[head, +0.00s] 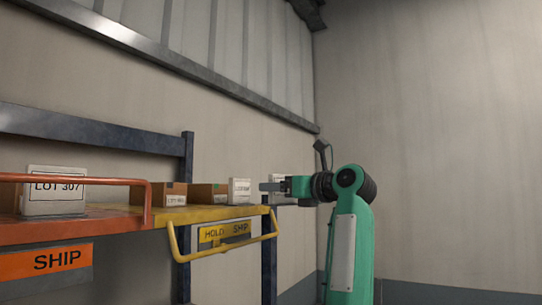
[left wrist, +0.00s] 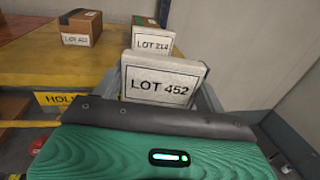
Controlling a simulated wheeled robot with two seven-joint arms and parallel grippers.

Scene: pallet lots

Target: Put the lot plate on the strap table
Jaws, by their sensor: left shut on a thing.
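My left gripper (left wrist: 165,95) is shut on a white plate marked LOT 452 (left wrist: 160,88), which stands between its grey fingers with its label facing the wrist camera. In the head view the same gripper (head: 272,186) is at the right end of the yellow shelf (head: 215,213). Part of a white plate (head: 279,177) shows there behind the fingers, its label not readable. I cannot pick out a strap table in either view. My right gripper is not in view.
A white LOT 214 block (left wrist: 153,40) stands beyond the held plate. Cardboard boxes (head: 172,194) stand on the yellow shelf. A LOT 307 block (head: 55,190) sits on the orange SHIP shelf (head: 110,221). Orange and yellow rails edge the shelves; a wall is behind.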

